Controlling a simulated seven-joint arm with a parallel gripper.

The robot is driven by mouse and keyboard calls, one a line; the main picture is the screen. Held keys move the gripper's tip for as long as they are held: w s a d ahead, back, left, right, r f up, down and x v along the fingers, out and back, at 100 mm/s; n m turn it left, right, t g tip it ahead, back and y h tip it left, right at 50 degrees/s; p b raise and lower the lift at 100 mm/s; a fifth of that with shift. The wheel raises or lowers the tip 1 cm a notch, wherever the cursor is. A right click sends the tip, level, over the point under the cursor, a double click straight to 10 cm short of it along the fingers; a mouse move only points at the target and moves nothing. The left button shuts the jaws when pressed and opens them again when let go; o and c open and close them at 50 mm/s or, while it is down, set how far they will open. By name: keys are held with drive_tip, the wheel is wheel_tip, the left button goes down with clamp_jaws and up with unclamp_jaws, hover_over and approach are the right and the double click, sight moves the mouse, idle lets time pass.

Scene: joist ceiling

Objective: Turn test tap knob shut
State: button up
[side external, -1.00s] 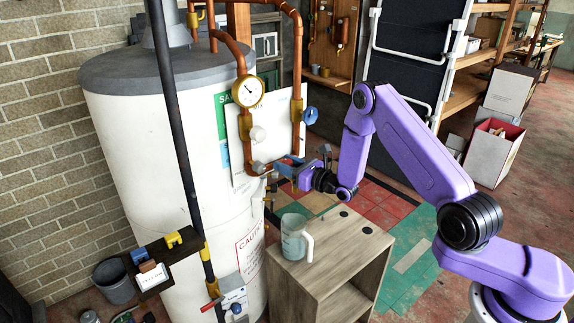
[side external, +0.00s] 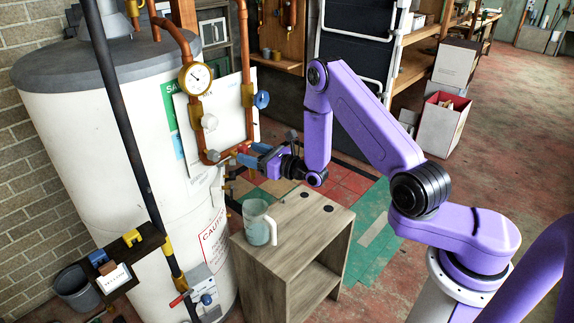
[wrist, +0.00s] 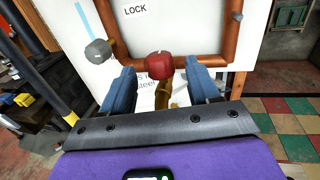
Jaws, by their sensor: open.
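My gripper (wrist: 161,78) is open, with one blue finger on each side of the knob and clear gaps between. The knob is near fingertip level and looks untouched. In the side view my gripper (side external: 254,156) points left at the pipework on the white water heater (side external: 120,170). A bit of the red knob (side external: 241,149) shows by its fingertips. The tap body is mostly hidden there.
A grey knob (wrist: 98,51) is left of the fingers. The gauge (side external: 196,78) and a blue valve handle (side external: 262,100) are above my gripper. A clear jug (side external: 257,223) stands on a wooden cabinet (side external: 300,230) below. A black pole (side external: 122,120) stands in front of the heater.

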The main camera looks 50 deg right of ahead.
drive_tip(key=v, duration=1.3)
drive_tip(key=shift+s, duration=0.35)
